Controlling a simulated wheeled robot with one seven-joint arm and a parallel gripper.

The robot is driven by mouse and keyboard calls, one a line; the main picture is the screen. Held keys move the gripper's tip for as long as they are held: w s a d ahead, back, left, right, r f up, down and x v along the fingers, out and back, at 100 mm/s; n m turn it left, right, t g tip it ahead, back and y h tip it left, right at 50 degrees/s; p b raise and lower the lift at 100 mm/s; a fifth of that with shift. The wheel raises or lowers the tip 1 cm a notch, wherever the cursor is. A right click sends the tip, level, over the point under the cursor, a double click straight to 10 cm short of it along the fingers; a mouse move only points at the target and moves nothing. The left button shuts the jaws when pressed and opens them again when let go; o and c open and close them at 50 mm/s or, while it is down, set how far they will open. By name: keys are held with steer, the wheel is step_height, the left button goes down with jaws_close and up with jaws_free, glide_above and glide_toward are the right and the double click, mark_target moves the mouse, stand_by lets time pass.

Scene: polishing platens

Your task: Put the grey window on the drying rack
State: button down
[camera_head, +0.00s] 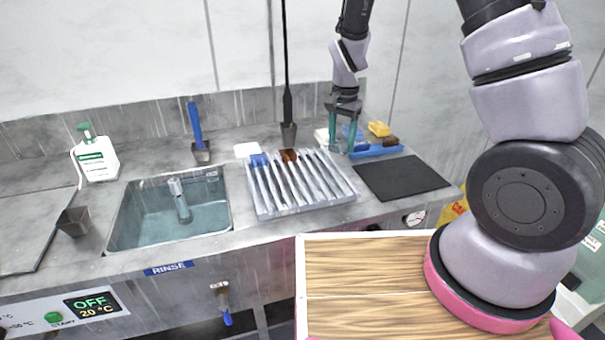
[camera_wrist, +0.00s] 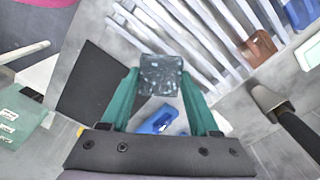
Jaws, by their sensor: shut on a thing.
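My gripper (camera_head: 343,145) has teal fingers and points down at the back of the counter, just right of the drying rack's far end. In the wrist view my gripper (camera_wrist: 160,88) is shut on the grey window (camera_wrist: 160,75), a small speckled dark-grey square between the fingertips. In the head view I cannot clearly make out the window. The drying rack (camera_head: 300,190) is a pale slatted rack, with a blue piece (camera_head: 259,160) and a brown piece (camera_head: 289,155) at its far end. The rack (camera_wrist: 195,35) also shows beyond the window in the wrist view.
A blue tray (camera_head: 376,150) with yellow (camera_head: 379,129) and brown pieces lies right of my gripper. A black mat (camera_head: 402,178) lies in front of it. A sink (camera_head: 168,215) is left of the rack. A dark upright rod (camera_head: 287,100) stands behind the rack.

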mark_target(303, 188)
steer(key=s+a+r+m, duration=0.2)
steer(key=s+a+m, duration=0.5)
steer(key=a, duration=0.3)
steer(key=f, duration=0.9)
steer(key=shift+s+a+f, duration=0.15)
steer(key=shift+a+f, duration=0.05)
steer(key=shift+a, duration=0.2)
steer(key=shift+f, duration=0.15)
steer(key=shift+c, duration=0.6)
jaws_free()
